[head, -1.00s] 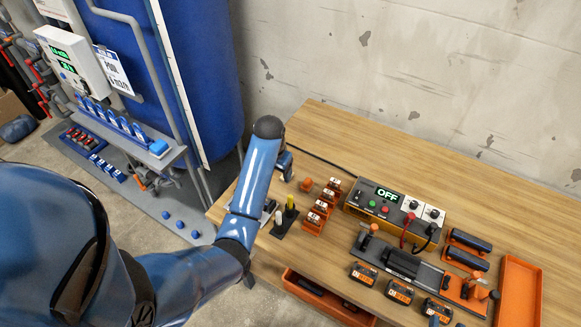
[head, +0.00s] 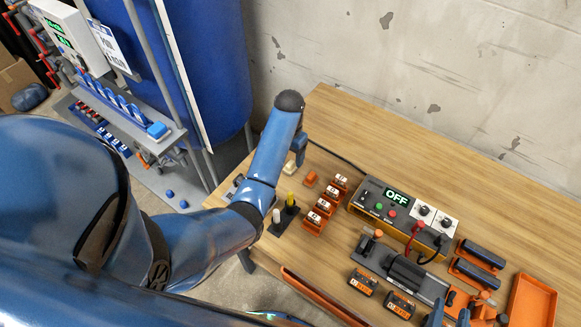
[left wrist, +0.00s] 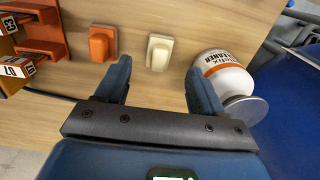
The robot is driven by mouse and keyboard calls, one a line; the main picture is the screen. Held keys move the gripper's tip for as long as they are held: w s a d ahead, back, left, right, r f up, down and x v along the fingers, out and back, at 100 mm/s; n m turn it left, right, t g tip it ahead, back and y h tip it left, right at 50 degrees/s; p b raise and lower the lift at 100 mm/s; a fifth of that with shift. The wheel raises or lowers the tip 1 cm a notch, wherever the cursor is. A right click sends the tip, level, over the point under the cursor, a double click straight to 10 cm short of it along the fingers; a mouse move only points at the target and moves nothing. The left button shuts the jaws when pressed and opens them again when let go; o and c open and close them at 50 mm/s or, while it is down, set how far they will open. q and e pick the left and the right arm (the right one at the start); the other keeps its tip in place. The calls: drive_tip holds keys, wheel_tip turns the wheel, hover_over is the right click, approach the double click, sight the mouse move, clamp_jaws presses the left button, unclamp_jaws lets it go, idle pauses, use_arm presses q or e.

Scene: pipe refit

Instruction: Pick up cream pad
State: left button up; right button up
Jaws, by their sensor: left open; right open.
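The cream pad (left wrist: 159,52) sits on the wooden table in the left wrist view. It lies between the fingertip lines of my left gripper (left wrist: 159,72), just beyond the open jaws, with no visible contact. In the head view the cream pad (head: 289,167) shows small, partly hidden beside my left gripper (head: 299,152). My left gripper is open and empty, pointing down at the table's far left part. My right gripper (head: 448,316) is only partly in view at the lower right, open, by the clamp fixture.
An orange pad (left wrist: 103,44) sits left of the cream pad in the wrist view. A white and orange cleaner bottle (left wrist: 222,68) stands close by the right finger. Orange holders (head: 325,205) and a control box reading OFF (head: 385,207) stand further right on the table.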

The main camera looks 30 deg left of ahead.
sight(290, 163)
use_arm(q)
drive_tip(key=shift+w+f+p, duration=0.1)
drive_tip(key=shift+f+p, duration=0.2)
drive_tip(key=shift+f, duration=2.4)
drive_tip(key=c, duration=1.1)
drive_tip(key=shift+r, duration=0.2)
wheel_tip(290, 163, up, 9)
drive_tip(key=shift+f, duration=0.1)
drive_tip(key=shift+r+p, duration=5.05)
drive_tip(key=shift+r, duration=0.4)
